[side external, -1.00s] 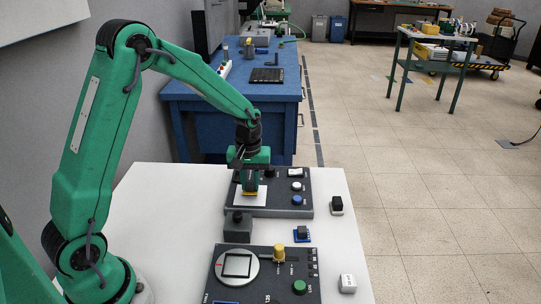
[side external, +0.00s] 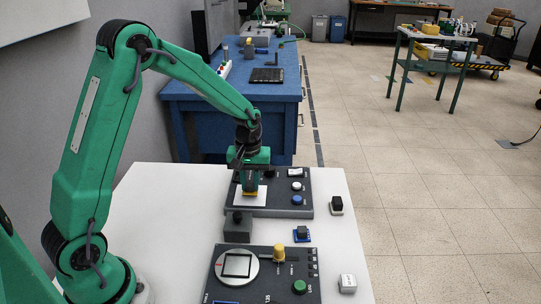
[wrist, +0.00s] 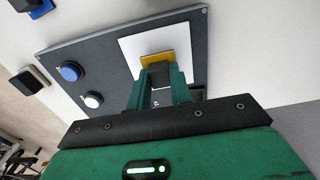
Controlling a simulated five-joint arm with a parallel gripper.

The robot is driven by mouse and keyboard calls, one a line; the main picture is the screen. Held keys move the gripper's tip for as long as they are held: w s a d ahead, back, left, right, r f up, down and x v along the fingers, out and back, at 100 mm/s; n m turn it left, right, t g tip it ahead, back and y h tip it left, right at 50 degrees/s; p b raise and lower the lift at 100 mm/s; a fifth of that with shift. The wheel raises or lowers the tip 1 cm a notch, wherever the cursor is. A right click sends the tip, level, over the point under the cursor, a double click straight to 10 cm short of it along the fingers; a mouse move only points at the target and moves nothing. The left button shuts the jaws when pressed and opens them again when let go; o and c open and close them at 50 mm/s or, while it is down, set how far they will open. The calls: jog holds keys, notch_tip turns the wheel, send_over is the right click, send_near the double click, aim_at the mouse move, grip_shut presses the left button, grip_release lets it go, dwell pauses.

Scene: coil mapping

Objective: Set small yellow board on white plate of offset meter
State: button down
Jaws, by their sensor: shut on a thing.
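The small yellow board (wrist: 157,57) is between the fingertips of my gripper (wrist: 160,76), which is shut on it. In the side view the board (side external: 250,194) shows as a thin yellow edge under my gripper (side external: 250,186). It is over the white plate (side external: 263,200) of the dark meter box (side external: 285,207), and the plate surrounds it in the wrist view (wrist: 135,47). The board looks level and very close to the plate; I cannot tell whether it touches. My fingers hide part of the board and plate.
Blue (side external: 297,199) and white (side external: 297,186) knobs stand on the box's right side. A dark grey block (side external: 237,229) sits in front. A second panel with a round dial (side external: 237,281) and yellow post (side external: 279,253) is nearer. A small blue board (side external: 302,235) lies to the right.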

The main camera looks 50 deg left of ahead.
jog(key=shift+f, duration=0.5)
dwell(1.0)
dwell(0.3)
jog(key=c, duration=0.7)
grip_release()
jog(key=shift+r, duration=0.1)
jog(key=shift+r, duration=3.45)
jog(key=shift+s+r, duration=0.15)
jog(key=shift+r, duration=0.1)
jog(key=s+d+r+m+t, duration=0.2)
jog(key=s+r, duration=0.4)
jog(key=s, duration=0.4)
jog(key=s+d+r+m+t, duration=0.3)
jog(key=s+d+r+m, duration=0.2)
jog(key=s, duration=0.6)
jog(key=shift+r+m+t, duration=0.3)
jog(key=shift+r+m, duration=0.65)
jog(key=shift+m, duration=0.05)
